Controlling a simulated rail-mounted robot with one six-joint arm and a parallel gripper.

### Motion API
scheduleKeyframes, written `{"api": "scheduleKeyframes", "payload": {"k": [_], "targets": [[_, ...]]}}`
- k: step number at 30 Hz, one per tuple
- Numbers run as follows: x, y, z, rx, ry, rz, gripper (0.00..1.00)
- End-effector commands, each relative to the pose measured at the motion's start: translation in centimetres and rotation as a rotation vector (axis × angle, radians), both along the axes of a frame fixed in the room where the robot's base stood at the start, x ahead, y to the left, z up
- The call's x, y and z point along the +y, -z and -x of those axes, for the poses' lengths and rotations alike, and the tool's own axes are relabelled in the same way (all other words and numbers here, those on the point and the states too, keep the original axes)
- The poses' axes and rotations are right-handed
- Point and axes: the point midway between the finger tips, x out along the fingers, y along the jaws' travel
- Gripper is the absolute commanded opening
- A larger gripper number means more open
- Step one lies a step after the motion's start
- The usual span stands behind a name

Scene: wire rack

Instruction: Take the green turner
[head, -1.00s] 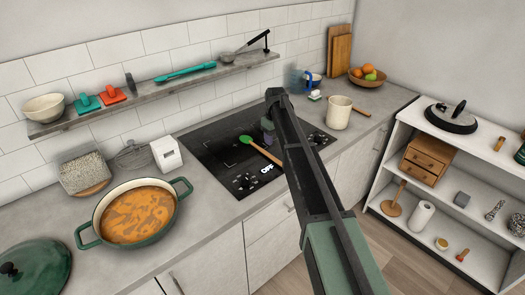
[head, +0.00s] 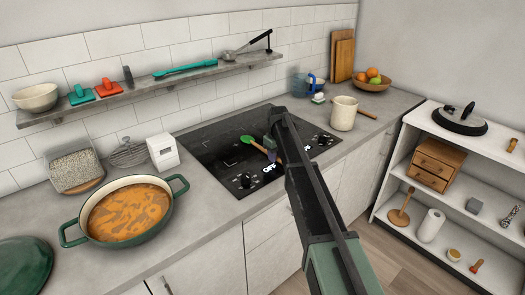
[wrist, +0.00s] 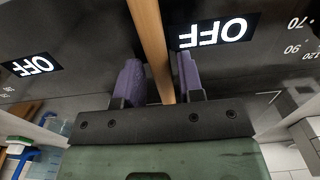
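The green turner (head: 247,139) lies on the black cooktop in the head view. Its head is green and its handle is light wood. In the wrist view, the wooden handle (wrist: 150,35) runs down between the two purple fingers of my gripper (wrist: 160,75). A narrow gap shows on each side of the handle, so the fingers are open around it. In the head view, my gripper (head: 275,155) is low over the cooktop at the handle end, and it hides part of the handle. The green head is outside the wrist view.
The cooktop (head: 205,150) sits in the grey counter. A green-rimmed pot of orange food (head: 130,210) stands at the left, with a white box (head: 163,152) behind it. A wall shelf (head: 150,86) holds a long teal utensil (head: 185,70).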

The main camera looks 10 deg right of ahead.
Motion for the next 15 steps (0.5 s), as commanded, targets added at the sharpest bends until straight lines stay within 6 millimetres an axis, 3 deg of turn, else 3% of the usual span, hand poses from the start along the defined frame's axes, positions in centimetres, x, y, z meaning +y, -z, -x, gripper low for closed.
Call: {"api": "scheduleKeyframes", "payload": {"k": [1, 6, 15], "targets": [[0.0, 0.0, 0.0, 0.0, 0.0, 0.0, 0.27], [0.0, 0.0, 0.0, 0.0, 0.0, 0.0, 0.01], [0.0, -0.54, 0.0, 0.0, 0.0, 0.0, 0.0]]}}
